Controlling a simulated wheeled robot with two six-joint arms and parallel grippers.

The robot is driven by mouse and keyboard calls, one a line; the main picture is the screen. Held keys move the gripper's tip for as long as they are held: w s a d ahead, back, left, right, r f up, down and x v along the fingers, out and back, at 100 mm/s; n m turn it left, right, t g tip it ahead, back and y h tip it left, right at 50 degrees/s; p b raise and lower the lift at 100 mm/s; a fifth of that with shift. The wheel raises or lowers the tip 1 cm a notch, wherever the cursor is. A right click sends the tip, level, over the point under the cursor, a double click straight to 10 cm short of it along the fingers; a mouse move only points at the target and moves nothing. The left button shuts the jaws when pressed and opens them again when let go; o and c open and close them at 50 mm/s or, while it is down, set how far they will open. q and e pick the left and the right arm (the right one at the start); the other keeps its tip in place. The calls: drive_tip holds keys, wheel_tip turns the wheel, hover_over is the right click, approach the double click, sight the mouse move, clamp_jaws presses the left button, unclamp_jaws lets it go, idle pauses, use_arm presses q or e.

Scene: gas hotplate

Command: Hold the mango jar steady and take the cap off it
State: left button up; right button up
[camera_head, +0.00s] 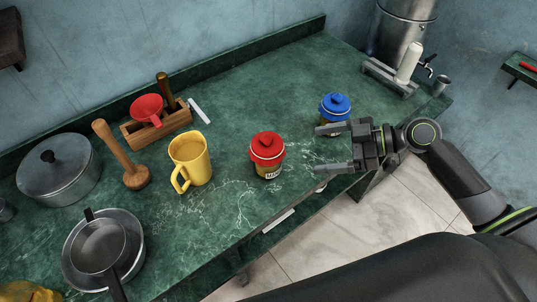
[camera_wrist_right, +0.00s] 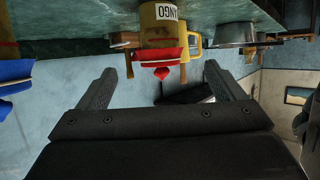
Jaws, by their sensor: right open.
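The mango jar (camera_head: 268,172) stands upright on the green counter, with its red cap (camera_head: 267,146) on. In the right wrist view, which is upside down, the jar's yellow body (camera_wrist_right: 150,28) with part of a lettered label and its red cap (camera_wrist_right: 160,55) show between the finger directions. My right gripper (camera_head: 320,150) is open and empty, to the right of the jar and apart from it, with its fingers pointing left towards it. Its fingers also show apart in the right wrist view (camera_wrist_right: 160,75). My left gripper is not in view.
A blue-capped jar (camera_head: 335,107) stands close behind my right gripper's far finger. A yellow mug (camera_head: 190,160) stands left of the mango jar. A wooden masher (camera_head: 122,155), a lidded pot (camera_head: 58,172) and pans (camera_head: 100,245) are further left. The counter's front edge lies close by.

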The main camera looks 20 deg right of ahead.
sight(267, 155)
drive_tip(key=p+x, duration=0.1)
drive_tip(key=x, duration=0.4)
drive_tip(key=shift+r, duration=0.1)
drive_tip(key=x, duration=0.3)
drive_tip(key=shift+p, duration=0.3)
drive_tip(key=shift+w+a+f, duration=0.25)
drive_tip(key=shift+a+f, duration=0.1)
drive_tip(key=shift+a, duration=0.2)
drive_tip(key=shift+w+a+f+p, duration=0.1)
drive_tip(key=shift+w+a+p, duration=0.15)
drive_tip(key=shift+a+p, duration=0.2)
drive_tip(key=p+x, duration=0.1)
drive_tip(key=x, duration=0.2)
drive_tip(key=shift+w, duration=0.15)
drive_tip(key=shift+w+a+f, duration=0.15)
drive_tip(key=shift+a+f, duration=0.2)
drive_tip(key=shift+a, duration=0.05)
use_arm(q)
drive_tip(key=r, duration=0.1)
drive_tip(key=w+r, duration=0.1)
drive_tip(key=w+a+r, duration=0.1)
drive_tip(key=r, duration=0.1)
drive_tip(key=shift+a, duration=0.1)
use_arm(e)
drive_tip(key=shift+c, duration=0.3)
